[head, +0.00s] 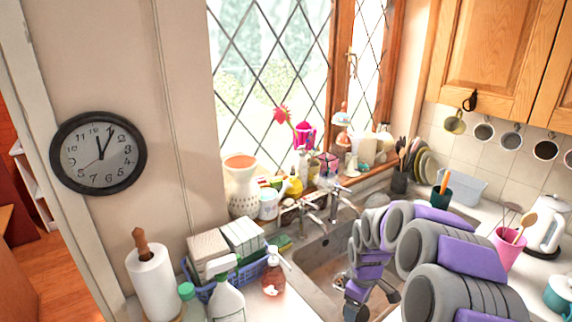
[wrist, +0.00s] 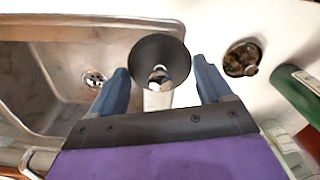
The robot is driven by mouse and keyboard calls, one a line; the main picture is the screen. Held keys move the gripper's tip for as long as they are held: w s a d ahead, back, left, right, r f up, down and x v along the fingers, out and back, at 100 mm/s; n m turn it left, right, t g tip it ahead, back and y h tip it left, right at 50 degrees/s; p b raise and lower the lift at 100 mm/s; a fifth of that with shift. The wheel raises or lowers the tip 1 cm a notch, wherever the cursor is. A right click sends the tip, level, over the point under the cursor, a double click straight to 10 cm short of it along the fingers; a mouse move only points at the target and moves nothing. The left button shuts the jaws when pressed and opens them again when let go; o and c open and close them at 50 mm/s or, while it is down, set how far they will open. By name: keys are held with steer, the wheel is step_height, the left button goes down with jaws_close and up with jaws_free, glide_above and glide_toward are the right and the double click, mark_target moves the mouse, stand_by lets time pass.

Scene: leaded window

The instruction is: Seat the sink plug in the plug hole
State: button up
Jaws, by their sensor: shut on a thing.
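The sink plug (wrist: 160,43), a dark grey disc with a shiny metal middle, is between the two blue fingers of my gripper (wrist: 161,66) in the wrist view. My gripper is shut on it. The plug hole (wrist: 94,79) is a round metal drain in the floor of the sink (wrist: 40,95), left of the plug in the picture. The plug appears over the sink's right rim, apart from the hole. In the head view my gripper (head: 370,293) is low over the sink (head: 318,262); the plug and plug hole cannot be made out there.
A tap (head: 312,208) stands at the sink's back edge. A soap bottle (head: 272,275), a spray bottle (head: 226,298) and a blue basket (head: 222,278) stand left of the sink. A dark round dish (wrist: 243,58) and a green bottle (wrist: 296,82) are right of my gripper.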

steer(key=a+m, duration=0.1)
steer(key=m, duration=0.1)
steer(key=a+r+m, duration=0.1)
steer(key=m, duration=0.2)
steer(key=shift+a, duration=0.4)
steer(key=a+m, duration=0.1)
steer(key=m, duration=0.2)
steer(key=a+m, duration=0.1)
steer(key=m, duration=0.1)
steer(key=shift+w+a+r, duration=0.1)
steer(key=shift+a+r, duration=0.2)
steer(key=shift+r, duration=0.1)
